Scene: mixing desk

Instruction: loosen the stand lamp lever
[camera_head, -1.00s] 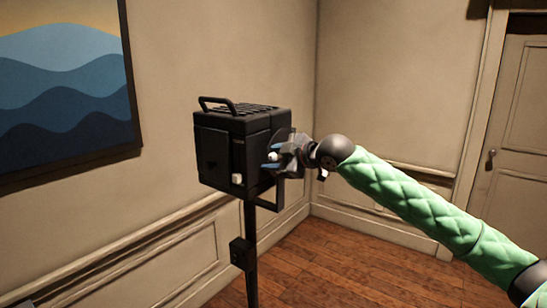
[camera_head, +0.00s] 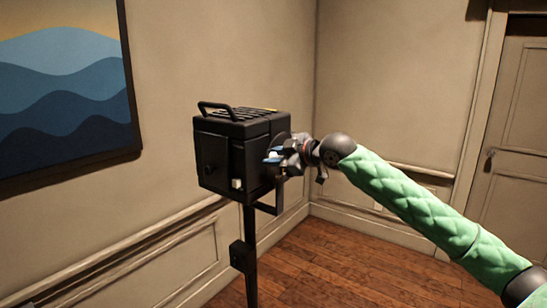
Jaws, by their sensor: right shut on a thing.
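The stand lamp (camera_head: 217,158) is a black box-shaped head with a handle on top, set on a black upright pole (camera_head: 250,278). Its lever (camera_head: 273,154) shows as a small pale piece on the right side of the head. The fingers and wrist hide most of the lever. My left gripper is not in view.
A wave painting (camera_head: 65,85) hangs on the left wall. A panelled door (camera_head: 515,150) stands at the right. The wooden floor (camera_head: 330,265) around the pole looks clear.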

